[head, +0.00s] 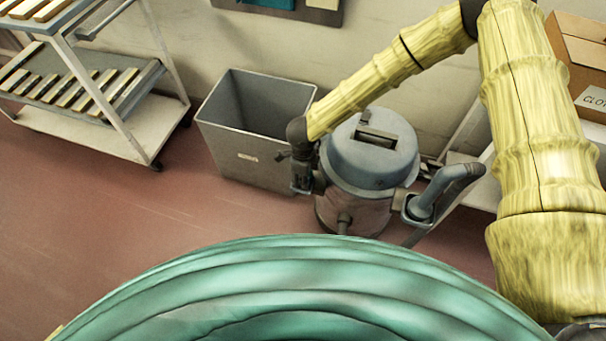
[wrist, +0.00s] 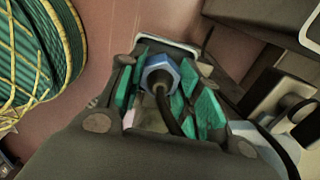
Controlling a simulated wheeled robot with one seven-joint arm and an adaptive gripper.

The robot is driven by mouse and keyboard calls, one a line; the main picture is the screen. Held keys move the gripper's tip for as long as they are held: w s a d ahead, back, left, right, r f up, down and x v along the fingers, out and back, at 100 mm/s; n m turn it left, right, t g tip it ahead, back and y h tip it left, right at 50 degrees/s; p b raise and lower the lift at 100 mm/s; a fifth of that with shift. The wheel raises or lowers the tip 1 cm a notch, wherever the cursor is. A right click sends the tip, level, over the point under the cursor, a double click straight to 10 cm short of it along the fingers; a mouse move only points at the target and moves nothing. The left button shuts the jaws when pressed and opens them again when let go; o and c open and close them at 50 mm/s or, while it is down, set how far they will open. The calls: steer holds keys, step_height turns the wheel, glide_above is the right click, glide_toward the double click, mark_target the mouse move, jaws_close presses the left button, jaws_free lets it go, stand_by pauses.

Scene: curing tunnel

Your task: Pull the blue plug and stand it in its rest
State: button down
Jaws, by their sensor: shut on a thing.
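The blue plug (wrist: 159,70) shows in the wrist view between the green pads of my gripper (wrist: 163,78). A dark cable runs from its middle down toward the bottom of that view. My gripper is shut on the plug. A pale-rimmed plate or opening lies behind the fingertips, mostly hidden by them; I cannot tell whether the plug still sits in a socket. In the head view my gripper (head: 302,174) hangs between the bin and the vacuum cleaner, and the plug is too small to make out there. I cannot make out the rest.
A grey bin (head: 243,160) and a drum vacuum cleaner (head: 366,165) stand close around the gripper. A rack cart (head: 140,132) is at the left. A large green coil (head: 290,262) fills the front. A cardboard box (head: 578,50) is at the right. Red floor is clear at left.

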stand_by(0.4)
steer(key=c, duration=0.9)
jaws_free()
step_height(320, 180, up, 12)
steer(key=shift+f, duration=0.1)
steer(key=s+d+f+n+t+h+p, duration=0.1)
steer(key=s+d+f+n+p, duration=0.3)
steer(key=s+d+f+n, duration=0.25)
steer(key=s+d+r+n+p, duration=0.1)
steer(key=s+d+n+p, duration=0.1)
steer(key=s+d+n, duration=0.3)
steer(key=s+d+r+n+p, duration=0.1)
steer(key=s+d+n+p, duration=0.2)
steer(key=s, duration=0.7)
steer(key=s+d+r+n+g+y+p, duration=0.1)
steer(key=s+d+r+n+p, duration=0.1)
steer(key=s+d+n, duration=0.4)
steer(key=shift+s+d+r+n+p, duration=0.1)
steer(key=shift+s+d+n+p, duration=0.25)
steer(key=shift+s+d, duration=0.8)
